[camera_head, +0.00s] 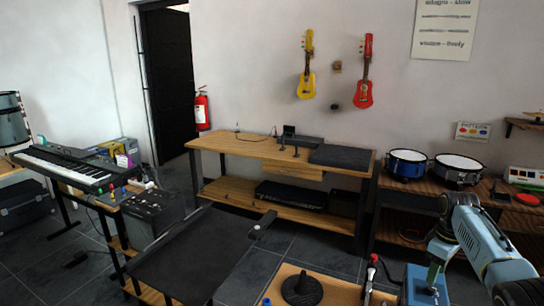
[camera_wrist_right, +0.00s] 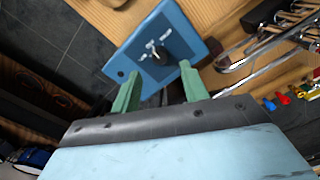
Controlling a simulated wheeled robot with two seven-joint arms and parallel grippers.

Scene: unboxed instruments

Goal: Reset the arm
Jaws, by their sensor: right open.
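My right arm comes in from the right in the head view. Its gripper (camera_head: 431,281) hangs low over a blue box (camera_head: 414,278). In the right wrist view, my right gripper's two green fingers (camera_wrist_right: 160,88) are apart with nothing held between them. The blue box (camera_wrist_right: 141,67) lies just beyond the fingertips, and it has a dark knob and white markings on its face. I cannot tell whether the fingers touch the box. My left gripper is not in view.
A wooden bench (camera_head: 227,147) stands by the back wall. A dark flat top (camera_head: 190,259) and a black round-based object (camera_head: 301,289) are in front. Metal rods (camera_wrist_right: 262,50) lie near the box.

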